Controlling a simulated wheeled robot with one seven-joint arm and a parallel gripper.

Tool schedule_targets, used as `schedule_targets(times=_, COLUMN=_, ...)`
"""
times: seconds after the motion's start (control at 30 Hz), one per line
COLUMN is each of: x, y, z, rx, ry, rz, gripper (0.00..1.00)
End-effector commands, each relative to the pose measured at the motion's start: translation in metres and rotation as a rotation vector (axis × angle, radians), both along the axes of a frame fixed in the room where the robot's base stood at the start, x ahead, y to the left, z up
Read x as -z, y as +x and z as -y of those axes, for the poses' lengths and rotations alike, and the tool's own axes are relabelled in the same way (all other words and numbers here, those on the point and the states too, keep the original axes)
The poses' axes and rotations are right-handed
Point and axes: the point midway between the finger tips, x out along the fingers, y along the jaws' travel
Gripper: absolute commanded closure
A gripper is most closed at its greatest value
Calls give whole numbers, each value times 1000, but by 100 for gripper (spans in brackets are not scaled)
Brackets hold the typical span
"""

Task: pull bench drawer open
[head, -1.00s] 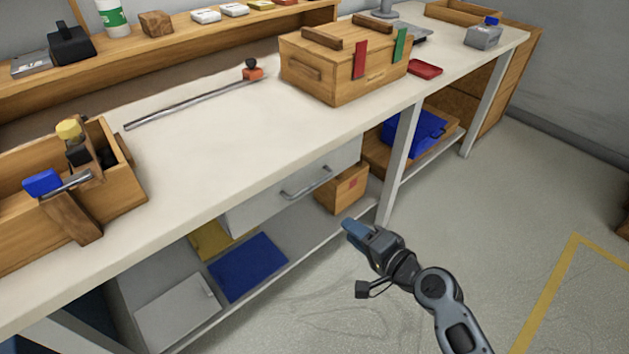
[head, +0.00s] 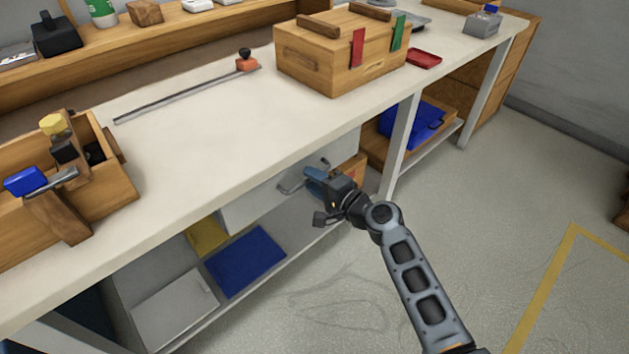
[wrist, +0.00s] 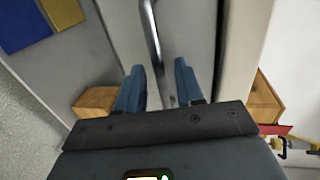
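The bench drawer (head: 249,205) has a pale grey front under the white benchtop and looks shut. Its metal bar handle (head: 291,187) shows left of my gripper (head: 310,179) in the head view. In the wrist view the drawer front (wrist: 188,40) fills the middle, and the handle (wrist: 151,38) runs down between the two blue fingers of my gripper (wrist: 160,85). The fingers are apart, one on each side of the bar. I cannot tell whether either finger touches the handle. My gripper hides part of the handle and drawer front in the head view.
A wooden box (head: 352,172) stands on the lower shelf behind my gripper. The bench leg (head: 399,145) is to its right. A blue panel (head: 246,262) lies on the shelf below. A wooden chest (head: 335,60) stands on the benchtop. The floor in front is clear.

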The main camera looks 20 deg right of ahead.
Motion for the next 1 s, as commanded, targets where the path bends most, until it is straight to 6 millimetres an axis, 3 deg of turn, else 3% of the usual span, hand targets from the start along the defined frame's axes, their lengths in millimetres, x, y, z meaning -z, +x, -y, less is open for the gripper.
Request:
schedule_targets(times=0.27, x=0, y=1, z=0, rx=0, ry=-1, rz=1, gripper=64)
schedule_targets(times=0.63, x=0, y=1, z=0, rx=1, ry=-1, rz=0, gripper=100)
schedule_targets(times=1.0, x=0, y=1, z=0, rx=1, ry=-1, rz=0, gripper=100)
